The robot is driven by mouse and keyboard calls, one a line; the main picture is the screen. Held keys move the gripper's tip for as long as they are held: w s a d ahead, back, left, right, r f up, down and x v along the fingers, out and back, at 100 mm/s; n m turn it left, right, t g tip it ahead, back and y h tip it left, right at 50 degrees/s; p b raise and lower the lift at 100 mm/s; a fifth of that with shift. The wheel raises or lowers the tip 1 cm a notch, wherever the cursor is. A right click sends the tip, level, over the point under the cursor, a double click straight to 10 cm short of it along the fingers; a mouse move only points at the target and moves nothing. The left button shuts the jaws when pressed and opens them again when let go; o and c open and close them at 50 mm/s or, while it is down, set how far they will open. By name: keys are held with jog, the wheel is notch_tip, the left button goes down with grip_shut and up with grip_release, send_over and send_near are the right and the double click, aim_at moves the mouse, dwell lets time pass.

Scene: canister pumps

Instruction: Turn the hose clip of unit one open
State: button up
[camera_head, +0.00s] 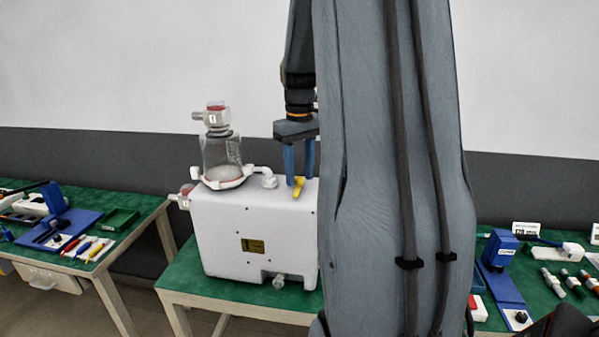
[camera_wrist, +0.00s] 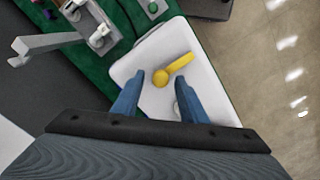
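The yellow clip (camera_head: 299,187) is a small lever on top of the white pump unit (camera_head: 245,225), near its right part. In the wrist view the clip (camera_wrist: 178,66) has a round end near my fingertips and an arm slanting up to the right. My gripper (camera_head: 299,179) points down over the unit with its blue fingers apart. In the wrist view my gripper (camera_wrist: 158,80) has the clip's round end at the gap between its fingertips, with no clear grip on it. I cannot tell whether a finger touches it. No unit number is readable.
A clear jar (camera_head: 221,155) with a valve on top stands on the unit's left part. The unit stands on a green-topped table (camera_head: 180,274). Other green tables with tools stand left (camera_head: 115,238) and right. My arm hides the area right of the unit.

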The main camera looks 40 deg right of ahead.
aim_at(300, 178)
jog(key=shift+r, duration=0.1)
notch_tip(300, 178, up, 8)
jog(key=shift+f+b, duration=0.15)
jog(key=shift+b, duration=1.05)
